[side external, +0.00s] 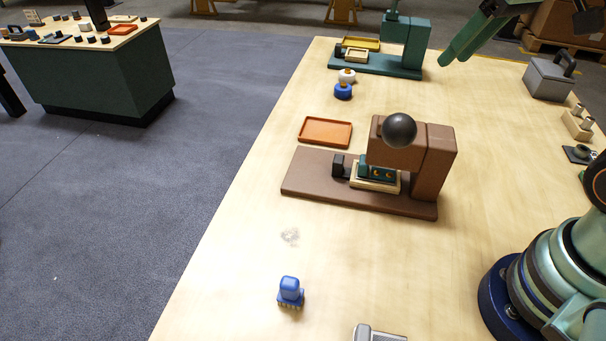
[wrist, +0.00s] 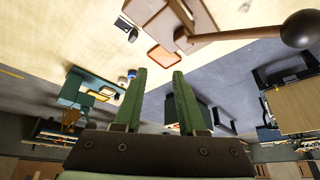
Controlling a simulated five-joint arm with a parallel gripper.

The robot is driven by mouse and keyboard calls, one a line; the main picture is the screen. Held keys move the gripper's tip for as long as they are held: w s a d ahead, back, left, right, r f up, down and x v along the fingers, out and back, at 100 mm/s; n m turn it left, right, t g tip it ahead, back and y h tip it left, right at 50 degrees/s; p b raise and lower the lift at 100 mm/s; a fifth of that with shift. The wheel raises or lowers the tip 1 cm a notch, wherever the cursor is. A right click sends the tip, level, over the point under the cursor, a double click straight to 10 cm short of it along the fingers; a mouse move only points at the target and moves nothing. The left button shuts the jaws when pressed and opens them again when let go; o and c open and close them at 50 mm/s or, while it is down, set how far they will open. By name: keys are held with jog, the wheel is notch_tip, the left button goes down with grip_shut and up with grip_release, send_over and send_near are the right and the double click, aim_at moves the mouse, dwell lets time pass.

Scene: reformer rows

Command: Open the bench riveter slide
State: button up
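The brown bench riveter (side external: 412,160) stands on its flat base in the middle of the bench, with a large black ball (side external: 399,130) at the front of its head. Its slide (side external: 372,178) is a pale carriage with a dark green piece and two orange dots, partly under the head. A small black block (side external: 338,166) is at the slide's left end. My gripper (side external: 460,45) is in the air at the upper right, apart from the riveter. In the wrist view, the two green fingers of my gripper (wrist: 159,75) stand apart with nothing between them. There the riveter (wrist: 190,20) is partly cut off.
An orange tray (side external: 325,132) lies behind the riveter. A green machine (side external: 395,50) stands at the far end, with white and blue knobs (side external: 344,85) nearby. A blue brush-like item (side external: 290,292) is in front. A grey box (side external: 549,77) is at the right. Bench front-left is mostly clear.

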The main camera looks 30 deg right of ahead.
jog(key=w+a+r+m+g, duration=0.2)
jog(key=w+a+m, duration=0.2)
jog(key=w, duration=0.2)
jog(key=m+g, duration=0.3)
jog(key=m, duration=0.2)
send_over(338, 158)
notch_tip(338, 158, down, 3)
notch_tip(338, 158, down, 27)
jog(key=shift+s+r, duration=0.1)
jog(key=shift+c, duration=0.3)
grip_shut()
dwell(1.2)
